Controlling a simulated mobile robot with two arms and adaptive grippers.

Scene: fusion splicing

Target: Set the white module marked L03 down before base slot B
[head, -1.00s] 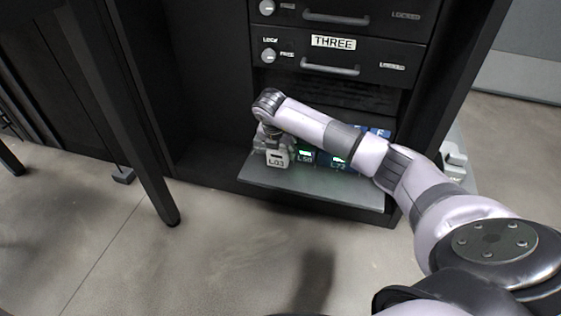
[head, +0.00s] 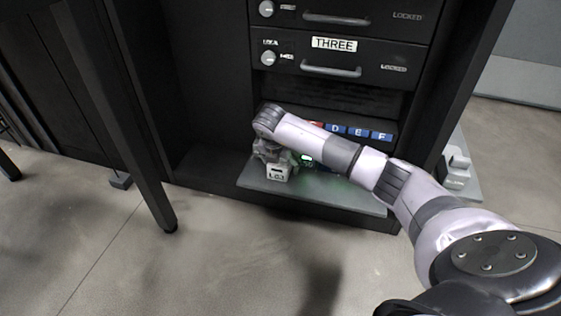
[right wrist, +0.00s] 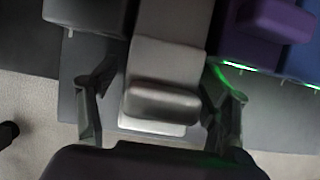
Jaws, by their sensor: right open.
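The white module (head: 278,172) stands upright at the left of the grey shelf (head: 345,195), under the drawer marked THREE; its front label is blurred. My right gripper (head: 268,152) is just behind and above it. In the right wrist view the fingers of my right gripper (right wrist: 160,105) stand apart on either side of the pale module (right wrist: 160,60), with gaps on both sides. Blue labels D, E and F (head: 381,136) show on the strip behind the shelf, with part of a red label to their left. My forearm hides slot B. My left gripper is out of view.
A dark module with a green light (head: 306,158) stands just right of the white one, partly hidden by my arm. In the right wrist view, purple (right wrist: 265,40) and blue modules are close on the right. Bare shelf lies at the front right.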

